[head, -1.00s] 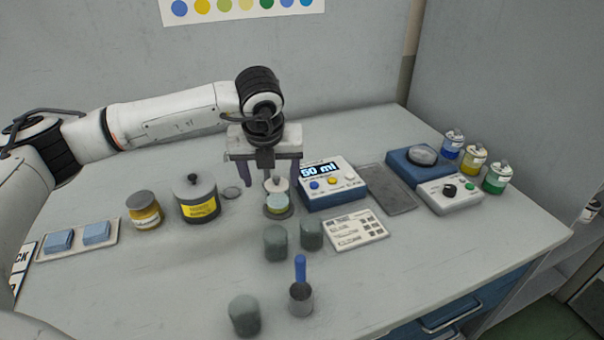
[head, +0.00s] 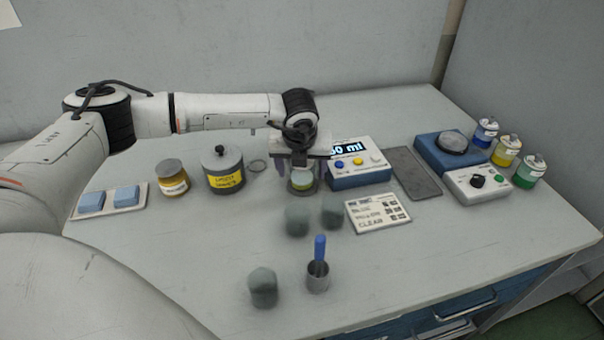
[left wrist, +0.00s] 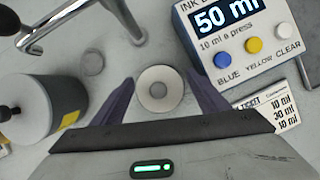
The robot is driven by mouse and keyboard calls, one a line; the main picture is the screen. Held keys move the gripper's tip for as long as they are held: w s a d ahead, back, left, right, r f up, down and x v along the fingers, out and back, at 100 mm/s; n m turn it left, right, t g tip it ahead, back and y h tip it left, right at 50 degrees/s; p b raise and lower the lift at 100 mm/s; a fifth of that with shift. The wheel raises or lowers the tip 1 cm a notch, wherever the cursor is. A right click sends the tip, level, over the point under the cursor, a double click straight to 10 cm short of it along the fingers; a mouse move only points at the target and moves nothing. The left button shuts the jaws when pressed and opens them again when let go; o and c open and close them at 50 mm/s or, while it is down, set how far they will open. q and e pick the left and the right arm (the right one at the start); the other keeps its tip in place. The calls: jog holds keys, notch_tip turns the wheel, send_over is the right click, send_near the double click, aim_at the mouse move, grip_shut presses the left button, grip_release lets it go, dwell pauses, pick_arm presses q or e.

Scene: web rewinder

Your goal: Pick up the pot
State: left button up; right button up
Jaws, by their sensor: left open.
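My left gripper (head: 299,170) is open and points down over the pot. Its two dark fingers (left wrist: 161,88) stand on either side of the pot's top, with a gap showing on each side. The gripper body hides the pot's upper part in the head view. My right gripper is not in view.
The dispenser (head: 358,165), reading 50 ml, stands close on the right. A lidded grey waste pot (head: 222,172) and an amber jar (head: 172,180) stand left. Several grey-green plugs (head: 263,287) and a cup with a blue-handled tool (head: 318,275) are in front.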

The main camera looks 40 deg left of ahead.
pick_arm(q)
jog(key=c, duration=1.2)
jog(key=shift+r, duration=0.1)
